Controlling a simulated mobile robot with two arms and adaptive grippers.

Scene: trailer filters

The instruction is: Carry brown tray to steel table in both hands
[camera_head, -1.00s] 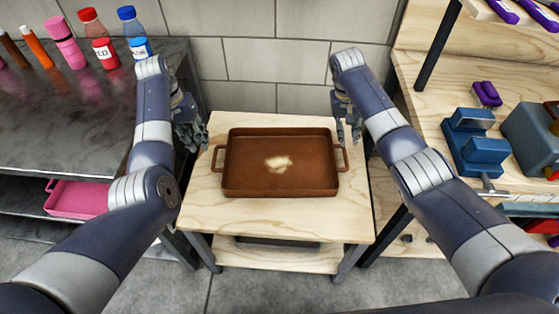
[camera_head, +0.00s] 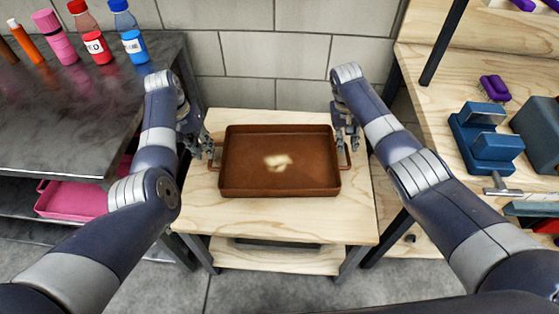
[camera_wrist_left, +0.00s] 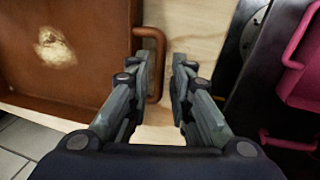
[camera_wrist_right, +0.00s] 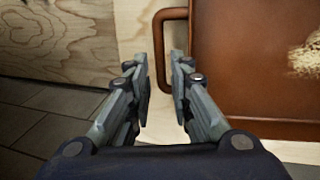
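The brown tray (camera_head: 250,184), with a pale patch on its floor, lies flat on a small wooden table (camera_head: 300,222). Its two handles stick out at the left and right. My left gripper (camera_head: 207,150) is at the left handle; in the left wrist view its fingers (camera_wrist_left: 163,75) are open, with the handle (camera_wrist_left: 158,45) showing in the gap. My right gripper (camera_head: 347,148) is at the right handle; in the right wrist view its fingers (camera_wrist_right: 159,75) are open around the line of the handle (camera_wrist_right: 161,40). Contact cannot be told. The steel table (camera_head: 70,120) stands at the left.
Several bottles, among them a red one (camera_head: 97,45) and a blue one (camera_head: 132,42), stand along the steel table's back; its front is clear. A pink tray (camera_head: 70,200) lies on its lower shelf. A wooden bench with a blue vise (camera_head: 490,150) stands close at the right.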

